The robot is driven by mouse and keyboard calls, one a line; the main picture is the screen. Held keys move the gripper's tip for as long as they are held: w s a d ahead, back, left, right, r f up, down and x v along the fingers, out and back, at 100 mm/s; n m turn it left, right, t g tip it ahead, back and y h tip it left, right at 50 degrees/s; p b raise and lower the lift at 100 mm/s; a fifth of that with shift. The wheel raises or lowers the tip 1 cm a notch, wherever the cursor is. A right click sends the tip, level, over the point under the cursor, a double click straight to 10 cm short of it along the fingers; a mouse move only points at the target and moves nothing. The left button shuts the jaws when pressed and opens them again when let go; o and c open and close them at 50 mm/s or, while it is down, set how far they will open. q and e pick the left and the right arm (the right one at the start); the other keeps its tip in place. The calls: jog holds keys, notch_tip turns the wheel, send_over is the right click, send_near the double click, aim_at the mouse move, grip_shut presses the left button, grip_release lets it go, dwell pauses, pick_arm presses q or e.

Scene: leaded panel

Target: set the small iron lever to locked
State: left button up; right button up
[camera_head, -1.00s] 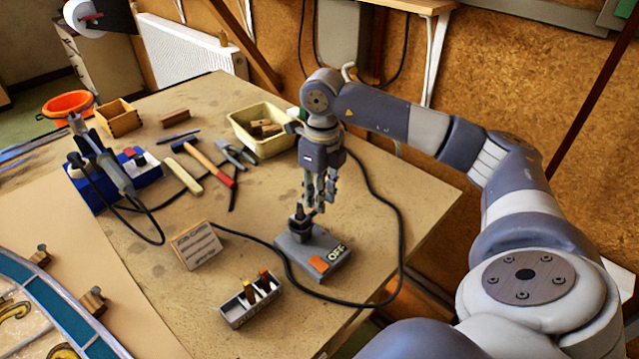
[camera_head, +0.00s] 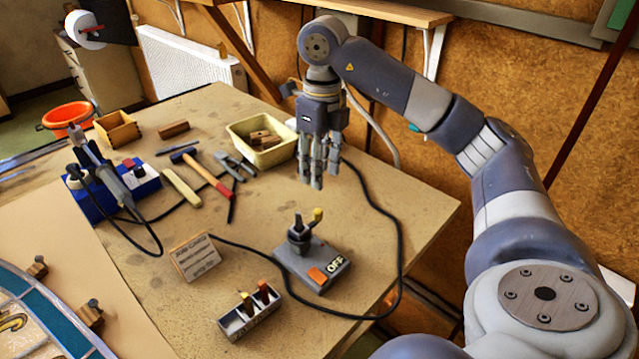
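A grey switch box (camera_head: 315,262) sits on the workbench, with an orange patch and a label reading OFF on its near side. A dark lever (camera_head: 299,232) stands on its far left part. A yellow knob (camera_head: 317,214) shows at the lever's upper right. I cannot read any lock marking there. My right gripper (camera_head: 319,180) hangs fingers down above and behind the lever, clear of it. Its fingers stand apart with nothing between them. My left gripper is not in view.
A black cable (camera_head: 398,240) loops round the box's right side. A cream bin (camera_head: 262,155), hammer (camera_head: 210,175) and blue soldering station (camera_head: 115,190) lie farther back. The bench's right edge is close.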

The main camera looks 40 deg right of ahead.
jog(key=shift+d+r, duration=0.1)
jog(key=shift+r, duration=0.65)
